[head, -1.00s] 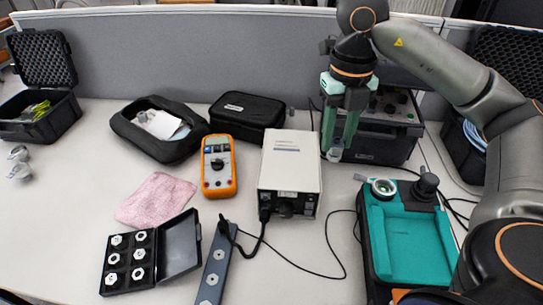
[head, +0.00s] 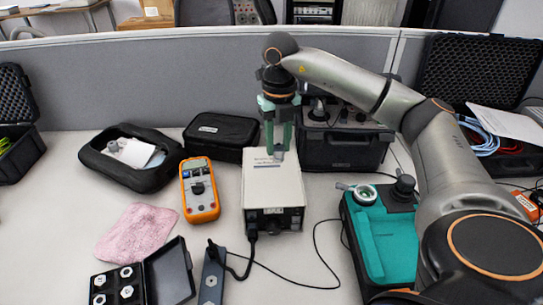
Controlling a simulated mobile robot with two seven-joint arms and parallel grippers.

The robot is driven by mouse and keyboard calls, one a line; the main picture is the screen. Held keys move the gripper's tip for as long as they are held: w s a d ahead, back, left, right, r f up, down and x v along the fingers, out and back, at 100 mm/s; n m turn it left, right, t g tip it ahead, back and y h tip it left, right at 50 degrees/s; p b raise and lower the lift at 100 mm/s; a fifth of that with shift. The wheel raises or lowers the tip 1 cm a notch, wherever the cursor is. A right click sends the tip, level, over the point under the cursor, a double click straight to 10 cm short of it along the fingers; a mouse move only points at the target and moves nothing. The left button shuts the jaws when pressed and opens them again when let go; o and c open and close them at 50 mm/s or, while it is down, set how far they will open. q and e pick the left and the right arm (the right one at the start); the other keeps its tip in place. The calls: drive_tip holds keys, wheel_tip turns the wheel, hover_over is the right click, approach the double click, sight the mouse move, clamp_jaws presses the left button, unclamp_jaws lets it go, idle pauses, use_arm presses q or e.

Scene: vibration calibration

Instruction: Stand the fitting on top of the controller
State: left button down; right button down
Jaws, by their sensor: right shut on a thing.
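The controller (head: 272,187) is a white box with a knob and a cable on its front face. It stands on the table in the middle of the head view. My right gripper (head: 278,148) points down over the far part of the controller's top. It is shut on a small grey fitting (head: 278,155), mostly hidden between the green fingers. The fitting looks upright, at or just above the top; I cannot tell whether it touches. My left gripper is not in view.
An orange multimeter (head: 199,190) lies left of the controller and a black pouch (head: 228,131) behind it. A black case (head: 342,150) stands behind right, and a teal-topped device (head: 388,240) is at front right. A cable loops over the table in front.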

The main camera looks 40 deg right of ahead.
drive_tip(key=w+f, duration=0.3)
drive_tip(key=f, duration=0.1)
drive_tip(key=shift+d, duration=0.3)
drive_tip(key=shift+f, duration=1.3)
drive_tip(key=shift+f, duration=0.1)
drive_tip(key=c, duration=0.5)
unclamp_jaws()
drive_tip(key=shift+c, duration=0.2)
wheel_tip(320, 180, up, 12)
drive_tip(key=shift+p, duration=0.4)
drive_tip(key=shift+a, duration=0.1)
